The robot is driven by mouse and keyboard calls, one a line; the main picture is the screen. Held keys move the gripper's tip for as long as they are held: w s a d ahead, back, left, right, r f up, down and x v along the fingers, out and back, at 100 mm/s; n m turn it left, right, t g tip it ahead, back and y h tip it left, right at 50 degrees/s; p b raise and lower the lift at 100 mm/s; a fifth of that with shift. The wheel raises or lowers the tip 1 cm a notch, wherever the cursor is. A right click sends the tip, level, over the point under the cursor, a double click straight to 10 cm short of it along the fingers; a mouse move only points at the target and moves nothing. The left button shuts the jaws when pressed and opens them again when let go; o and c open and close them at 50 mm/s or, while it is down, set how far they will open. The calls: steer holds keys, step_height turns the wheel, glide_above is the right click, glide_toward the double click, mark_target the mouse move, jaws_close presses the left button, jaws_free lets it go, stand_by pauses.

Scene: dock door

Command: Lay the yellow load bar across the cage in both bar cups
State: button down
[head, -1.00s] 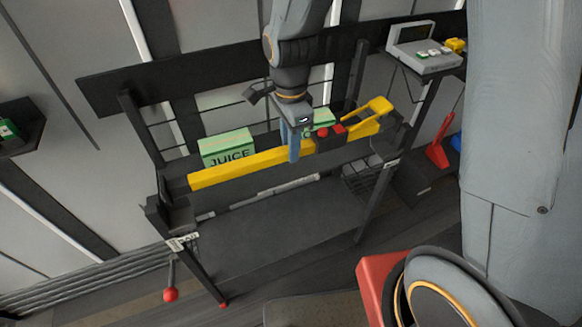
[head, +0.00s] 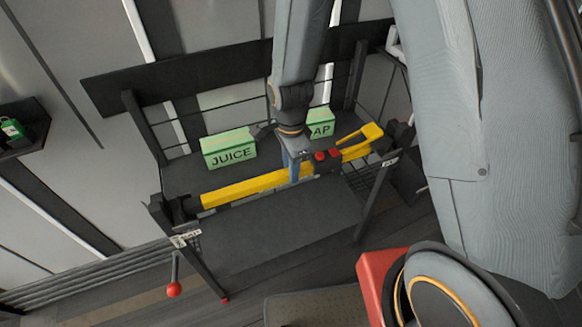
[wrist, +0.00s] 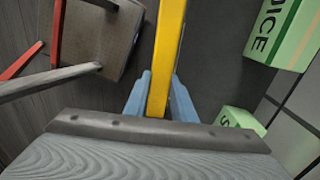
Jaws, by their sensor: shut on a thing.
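The yellow load bar (head: 245,188) spans the front of the dark cage (head: 150,130), with its yellow handle (head: 358,142) and red parts toward the right. My gripper (head: 297,168) is shut on the bar right of its middle. In the wrist view, the blue fingers (wrist: 158,98) flank the bar (wrist: 168,50). The left bar cup (head: 180,208) is a dark block on the left front post, right at the bar's left end. The right bar cup (head: 396,137) is beside the handle end. I cannot tell whether either end is seated.
A green JUICE box (head: 228,149) and another green box (head: 320,122), partly hidden by my arm, sit on the shelf behind the bar. A red-knobbed lever (head: 174,289) hangs at the left post. A wall shelf (head: 25,135) is at far left.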

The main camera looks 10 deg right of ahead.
steer(key=shift+f, duration=0.1)
steer(key=c, duration=1.5)
jaws_free()
step_height(320, 180, up, 11)
steer(key=b, duration=0.2)
steer(key=s+d+r+n, duration=0.1)
steer(key=s+d+n, duration=0.1)
steer(key=d+n, duration=0.2)
steer(key=s+d+r+n, duration=0.1)
steer(key=s+d+n, duration=0.2)
steer(key=n, duration=0.3)
steer(key=s+d+r+n+t, duration=0.1)
steer(key=s+d+n, duration=0.1)
steer(key=d+n, duration=0.2)
steer(key=shift+s+d+n, duration=0.3)
steer(key=shift+d+n, duration=0.1)
steer(key=shift+d, duration=0.5)
